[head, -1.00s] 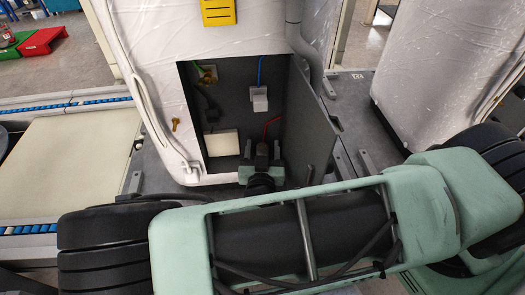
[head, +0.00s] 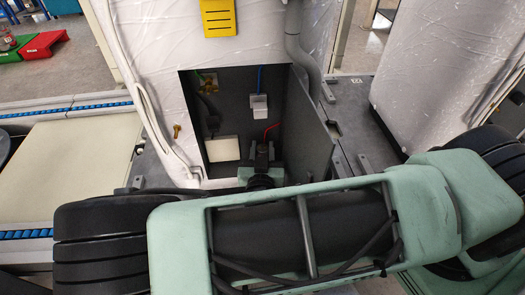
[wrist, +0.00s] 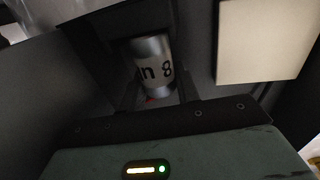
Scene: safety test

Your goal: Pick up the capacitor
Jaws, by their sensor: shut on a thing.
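The capacitor (wrist: 153,68) is a silver cylinder with a pale label reading "in 8", partly cut off. In the wrist view it stands between the dark fingers of my gripper (wrist: 152,90), which is shut on it. In the head view my gripper (head: 262,156) reaches into the lower right of the open cabinet (head: 240,95), near the open door (head: 312,120). The capacitor is hidden there behind the gripper. A red wire (head: 271,128) runs just above the fingers, and a bit of red shows below the capacitor in the wrist view.
A white box (head: 222,149) sits left of my gripper inside the cabinet; it also shows in the wrist view (wrist: 265,42). A white socket with a blue wire (head: 258,105) is above. A brass connector with a green wire (head: 207,82) is at upper left. The opening is tight.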

